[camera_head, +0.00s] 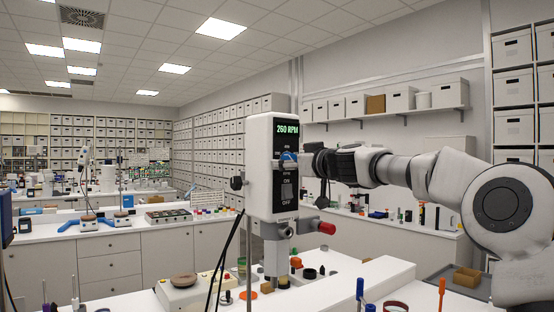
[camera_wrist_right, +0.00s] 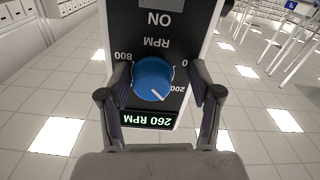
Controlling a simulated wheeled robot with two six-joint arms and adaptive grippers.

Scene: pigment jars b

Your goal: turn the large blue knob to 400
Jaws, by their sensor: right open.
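The large blue knob (camera_wrist_right: 153,79) sits on the dark front panel of a white stirrer head (camera_head: 260,200). It also shows small in the head view (camera_head: 288,157). The wrist view is upside down; the knob's white pointer line aims to the lower right, a little past the 200 mark. The green display (camera_head: 287,128) reads 260 RPM. My right gripper (camera_wrist_right: 158,83) is open, with one finger on each side of the knob and a gap visible at least on the right. Whether the left finger touches the knob I cannot tell. My left gripper is not in view.
An ON/OFF switch (camera_head: 287,191) is below the knob. A red-ended clamp (camera_head: 325,228) sticks out lower on the stirrer. Jars and a hot plate (camera_head: 190,294) stand on the white bench below. Black cables hang left of the stirrer.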

